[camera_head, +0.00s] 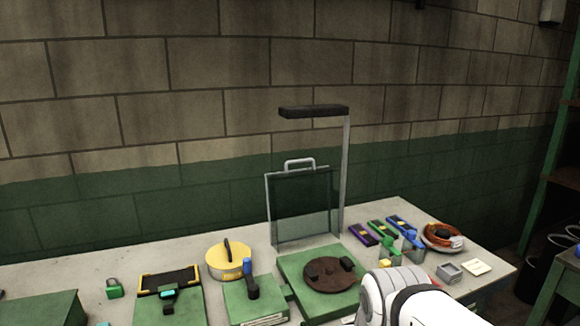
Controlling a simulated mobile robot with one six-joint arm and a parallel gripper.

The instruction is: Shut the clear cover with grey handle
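The clear cover (303,207) stands upright at the back of a green machine base (290,264). It is a see-through panel with a thin pale frame, and its grey handle (299,163) is on the top edge. The cover is raised, so the dark round plate (333,275) on the base is uncovered. A white rounded part of my arm shows at the bottom, right of the base. My gripper is not in view, and nothing of mine is seen touching the cover.
A post with a dark bar (314,112) rises beside the cover. On the left are a yellow round tin (229,262) and a green box with a blue-topped lever (248,281). Purple, green and blue items and an orange cable coil (441,236) lie on the right. A brick wall stands behind.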

